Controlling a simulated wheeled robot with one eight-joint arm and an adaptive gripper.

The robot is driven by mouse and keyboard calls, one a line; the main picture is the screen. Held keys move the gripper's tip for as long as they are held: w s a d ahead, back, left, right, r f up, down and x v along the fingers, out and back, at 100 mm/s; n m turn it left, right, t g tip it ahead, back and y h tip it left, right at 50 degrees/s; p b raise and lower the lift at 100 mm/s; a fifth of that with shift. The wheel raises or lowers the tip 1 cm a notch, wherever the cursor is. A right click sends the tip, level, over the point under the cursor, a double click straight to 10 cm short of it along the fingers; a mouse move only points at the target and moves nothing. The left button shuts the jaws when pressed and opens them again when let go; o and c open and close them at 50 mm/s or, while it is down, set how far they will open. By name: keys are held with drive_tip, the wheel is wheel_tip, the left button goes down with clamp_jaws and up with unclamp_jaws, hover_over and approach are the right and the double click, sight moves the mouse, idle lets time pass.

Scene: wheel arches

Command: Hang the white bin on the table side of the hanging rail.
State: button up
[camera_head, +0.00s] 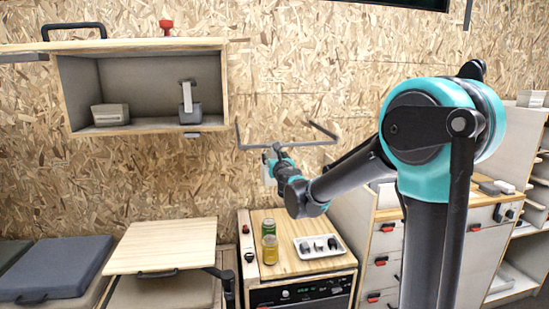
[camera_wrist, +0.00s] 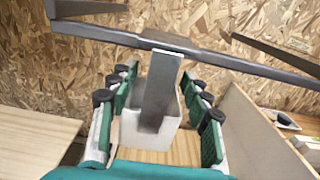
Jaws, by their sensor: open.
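The white bin (camera_wrist: 150,132) is between the fingers of my gripper (camera_wrist: 160,90) in the wrist view. Its tall back plate rises to the dark hanging rail (camera_wrist: 225,60) and its top edge overlaps the rail; I cannot tell whether it is hooked over it. My gripper is open, with fingers on both sides of the bin and visible gaps. In the head view, the rail (camera_head: 300,145) juts from the wall. The bin (camera_head: 268,172) shows as a pale patch below its left part, mostly hidden by my gripper (camera_head: 274,160).
A wooden table (camera_head: 165,246) is at the lower left. An open wall cupboard (camera_head: 75,95) holds a grey bin (camera_head: 192,107).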

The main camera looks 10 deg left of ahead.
drive_tip(key=v, duration=1.1)
drive_tip(key=s+d+f+m+g+h, duration=0.25)
drive_tip(key=d+f+m, duration=0.25)
drive_tip(key=d+m, duration=0.35)
drive_tip(key=s+d+f+m+g+h, duration=0.2)
drive_tip(key=s+d+f+m+h, duration=0.15)
drive_tip(key=d+f+m, duration=0.4)
drive_tip(key=s+d+f+m+g+h, duration=0.2)
drive_tip(key=s+d+f+m+h, duration=0.15)
drive_tip(key=d+m, duration=0.55)
drive_tip(key=s+f+m+g+y, duration=0.4)
drive_tip(key=s+f+m+g, duration=0.2)
drive_tip(key=s+f+m, duration=0.8)
drive_tip(key=s+d, duration=0.1)
drive_tip(key=s, duration=0.3)
drive_tip(key=shift+g, duration=0.35)
